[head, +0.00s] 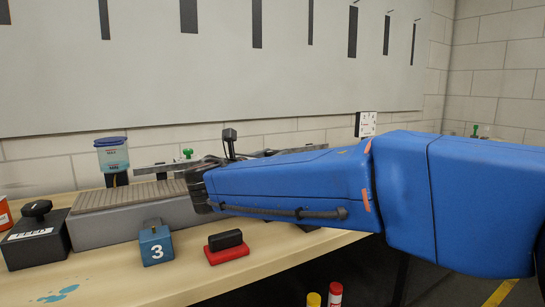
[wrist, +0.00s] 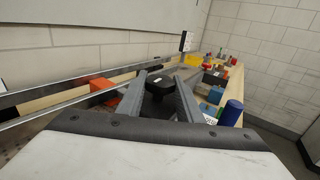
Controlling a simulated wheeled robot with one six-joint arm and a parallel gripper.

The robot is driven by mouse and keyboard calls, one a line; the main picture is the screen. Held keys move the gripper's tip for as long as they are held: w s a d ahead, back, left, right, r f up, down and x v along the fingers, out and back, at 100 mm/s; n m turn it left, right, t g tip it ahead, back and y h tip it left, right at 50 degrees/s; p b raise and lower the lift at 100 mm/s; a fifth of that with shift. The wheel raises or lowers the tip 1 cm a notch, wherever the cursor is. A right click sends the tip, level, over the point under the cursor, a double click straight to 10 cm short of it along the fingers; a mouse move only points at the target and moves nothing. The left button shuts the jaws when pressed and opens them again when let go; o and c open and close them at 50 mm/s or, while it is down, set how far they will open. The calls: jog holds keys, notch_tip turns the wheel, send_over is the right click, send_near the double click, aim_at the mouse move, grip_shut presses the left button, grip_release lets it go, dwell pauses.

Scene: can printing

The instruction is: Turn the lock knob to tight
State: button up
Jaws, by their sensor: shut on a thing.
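In the wrist view, a black knob (wrist: 160,82) with a pale mark on its top sits between the two grey fingers of my gripper (wrist: 161,85). The fingers are closed on the knob from both sides. The knob's base and any lettering around it are hidden or too small to read. In the head view, my blue arm covers the gripper and this knob.
In the head view, a black knob box (head: 38,236), a blue block marked 3 (head: 156,243) and a red-based black block (head: 227,247) stand near the bench front. A metal rail (wrist: 60,95) runs behind the gripper in the wrist view. A blue cylinder (wrist: 231,113) stands close on the right.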

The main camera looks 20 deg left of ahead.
jog(key=m+g+h, duration=0.1)
jog(key=m+h, duration=0.1)
jog(key=h, duration=0.1)
jog(key=m+g+h, duration=0.1)
jog(key=m+h, duration=0.1)
jog(key=h, duration=0.1)
jog(key=shift+a+m+h, duration=0.15)
jog(key=shift+m+h, duration=0.15)
jog(key=shift+h, duration=0.1)
jog(key=shift+m+g+h, duration=1.9)
jog(key=shift+g+h, duration=0.1)
jog(key=shift+h, duration=0.3)
jog(key=o, duration=1)
jog(key=shift+o, duration=0.2)
